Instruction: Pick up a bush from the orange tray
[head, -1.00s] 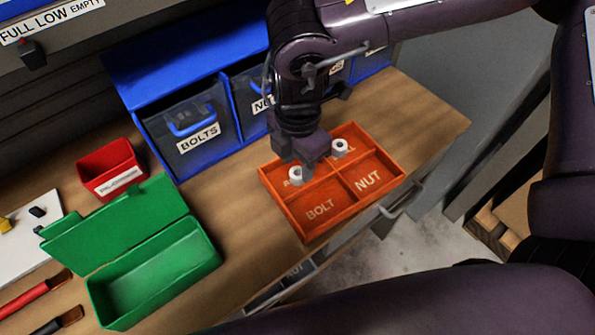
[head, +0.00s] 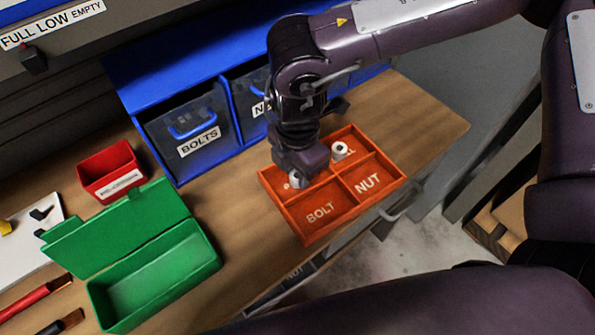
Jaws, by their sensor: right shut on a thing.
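The orange tray (head: 330,209) lies on the wooden bench, split into compartments; the front ones read BOLT and NUT. My right gripper (head: 297,178) points down into the back left compartment and is shut on a white bush (head: 293,181). The gripper covers most of this bush, and I cannot tell if it still touches the tray floor. A second white ring-shaped piece (head: 340,150) sits in the back right compartment, whose label is partly hidden. My left gripper is not in view.
Blue bins (head: 188,131) labelled BOLTS and more stand behind the tray. An open green box (head: 155,273) and a small red bin (head: 109,172) stand to the left. Bare bench lies between the green box and the tray. The bench's front edge is close to the tray.

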